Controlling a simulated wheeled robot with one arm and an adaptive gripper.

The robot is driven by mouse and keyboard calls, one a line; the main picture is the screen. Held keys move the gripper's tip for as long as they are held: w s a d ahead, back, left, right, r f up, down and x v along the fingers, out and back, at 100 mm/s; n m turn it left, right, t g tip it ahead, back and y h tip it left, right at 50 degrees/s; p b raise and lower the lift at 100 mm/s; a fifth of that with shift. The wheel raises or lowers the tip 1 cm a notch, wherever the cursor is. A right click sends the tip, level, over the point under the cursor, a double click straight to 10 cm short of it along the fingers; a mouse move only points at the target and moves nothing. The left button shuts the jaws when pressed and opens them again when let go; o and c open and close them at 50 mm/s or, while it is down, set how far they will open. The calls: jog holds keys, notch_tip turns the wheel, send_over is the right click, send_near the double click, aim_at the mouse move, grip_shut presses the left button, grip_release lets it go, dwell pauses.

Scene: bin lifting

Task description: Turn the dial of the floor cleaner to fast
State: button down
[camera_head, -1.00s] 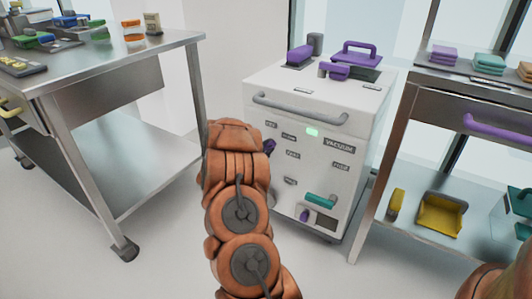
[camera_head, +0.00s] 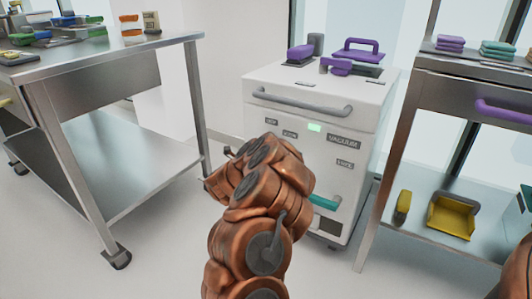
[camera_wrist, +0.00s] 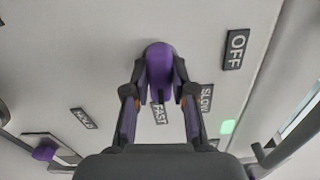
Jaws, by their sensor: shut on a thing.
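The floor cleaner (camera_head: 345,185) is a white cabinet marked VACUUM, seen in the head view behind my arm. Its purple dial (camera_wrist: 158,60) shows in the wrist view, on the white front panel. My gripper (camera_wrist: 160,90) is shut on the dial, one finger on each side. The dial's long grip lies upright in that picture, its lower end by the FAST label (camera_wrist: 159,114). The SLOW label (camera_wrist: 206,98) is right of it and the OFF label (camera_wrist: 236,50) is farther right. In the head view, my arm hides the dial and my gripper.
A green light (camera_head: 314,127) glows on the panel. A grey handle (camera_head: 315,105) crosses the cabinet's front and a teal handle (camera_head: 323,203) sits low. Steel carts stand left (camera_head: 110,75) and right (camera_head: 450,90). Another purple knob (camera_wrist: 44,153) shows in the wrist view.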

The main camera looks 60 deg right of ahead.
jog(key=shift+s+m+b, duration=0.15)
jog(key=shift+m+b, duration=0.15)
jog(key=shift+m, duration=0.2)
jog(key=c, duration=1)
grip_release()
jog(key=shift+o, duration=0.2)
jog(key=shift+a, duration=0.1)
jog(key=a, duration=1.1)
jog(key=shift+s+a, duration=0.15)
jog(key=shift+a, duration=0.25)
